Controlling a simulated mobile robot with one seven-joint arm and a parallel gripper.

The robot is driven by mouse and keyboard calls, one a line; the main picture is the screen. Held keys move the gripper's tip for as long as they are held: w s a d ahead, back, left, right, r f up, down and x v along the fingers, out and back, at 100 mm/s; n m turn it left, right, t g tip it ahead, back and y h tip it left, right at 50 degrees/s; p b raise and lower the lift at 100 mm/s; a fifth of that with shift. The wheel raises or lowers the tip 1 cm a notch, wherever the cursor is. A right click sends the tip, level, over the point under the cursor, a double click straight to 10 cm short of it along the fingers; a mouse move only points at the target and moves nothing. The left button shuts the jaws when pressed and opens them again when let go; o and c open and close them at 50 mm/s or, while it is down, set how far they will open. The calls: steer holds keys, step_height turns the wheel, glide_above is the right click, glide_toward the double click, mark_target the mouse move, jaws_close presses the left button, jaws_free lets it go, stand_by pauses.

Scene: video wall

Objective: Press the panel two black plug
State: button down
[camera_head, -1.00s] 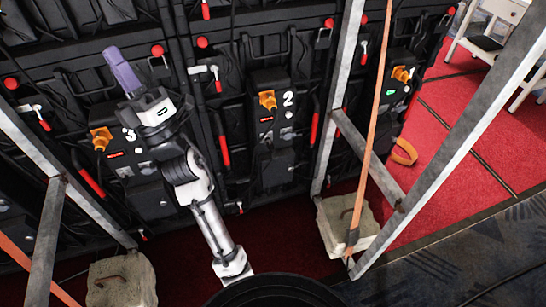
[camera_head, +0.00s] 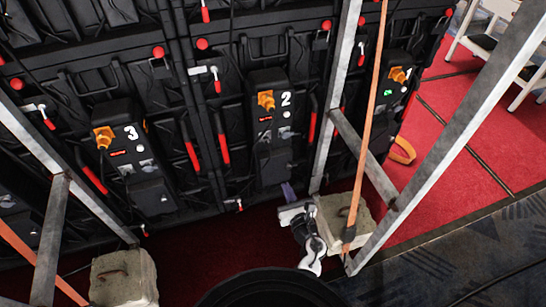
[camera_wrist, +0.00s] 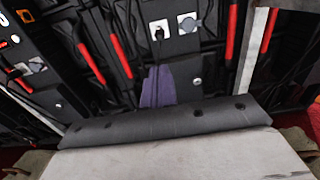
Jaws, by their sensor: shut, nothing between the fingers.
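Panel two (camera_head: 271,115) is a black box marked with a white 2, in the middle of the wall in the head view. An orange plug (camera_head: 266,100) sits at its upper left. The black plug (camera_head: 265,137) sits low on its face, beside a light socket. In the wrist view a black plug (camera_wrist: 158,34) with a cable shows at top centre, left of a pale socket (camera_wrist: 187,23). My gripper (camera_head: 289,190) has purple fingers, shut and empty, just below panel two. The fingers also show in the wrist view (camera_wrist: 158,85), below and apart from the plug.
Panel three (camera_head: 132,150) stands left and panel one (camera_head: 398,80) right. Red handles (camera_head: 223,148) flank panel two. A metal strut (camera_head: 340,90), an orange strap (camera_head: 370,110) and a concrete block (camera_head: 342,218) stand close to the right of my arm.

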mark_target(271, 150)
steer(key=shift+w, duration=0.1)
steer(key=x, duration=1.4)
steer(key=shift+b, duration=0.4)
steer(key=shift+w+a, duration=0.15)
steer(key=shift+w, duration=0.15)
steer(key=shift+w+a+b, duration=0.15)
steer(key=shift+w+b, duration=0.3)
steer(key=shift+b, duration=0.05)
steer(key=shift+w+r, duration=0.1)
steer(key=shift+r, duration=0.15)
